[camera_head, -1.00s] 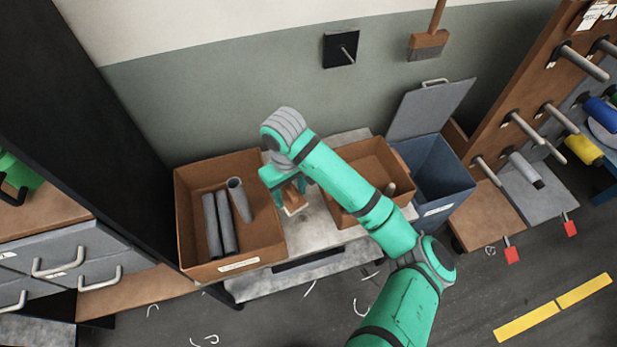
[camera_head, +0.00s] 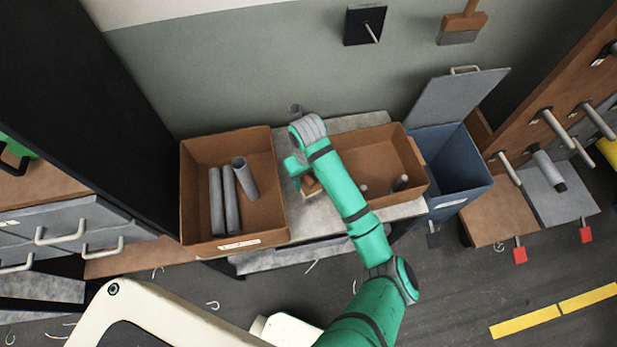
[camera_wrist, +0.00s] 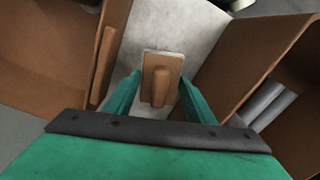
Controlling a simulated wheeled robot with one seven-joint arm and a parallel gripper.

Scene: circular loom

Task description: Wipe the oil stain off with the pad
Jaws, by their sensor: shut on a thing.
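The pad (camera_wrist: 150,66) is a brown block with a raised wooden grip and a pale underside. In the wrist view it sits between the two green fingers of my gripper (camera_wrist: 158,92), which is shut on its grip. In the head view my gripper (camera_head: 302,182) is over the grey bench top (camera_head: 312,222), between two brown boxes. A small part of the pad (camera_head: 310,186) shows there, mostly hidden by my arm. I cannot tell whether the pad touches the bench top. I see no clear oil stain; my arm covers part of the surface.
The left brown box (camera_head: 262,213) holds several grey tubes (camera_head: 231,198). The right brown box (camera_head: 395,143) holds small pieces. A blue bin (camera_head: 470,180) with a raised lid stands farther right. A wall and a dark cabinet (camera_head: 110,120) close off the back and left.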

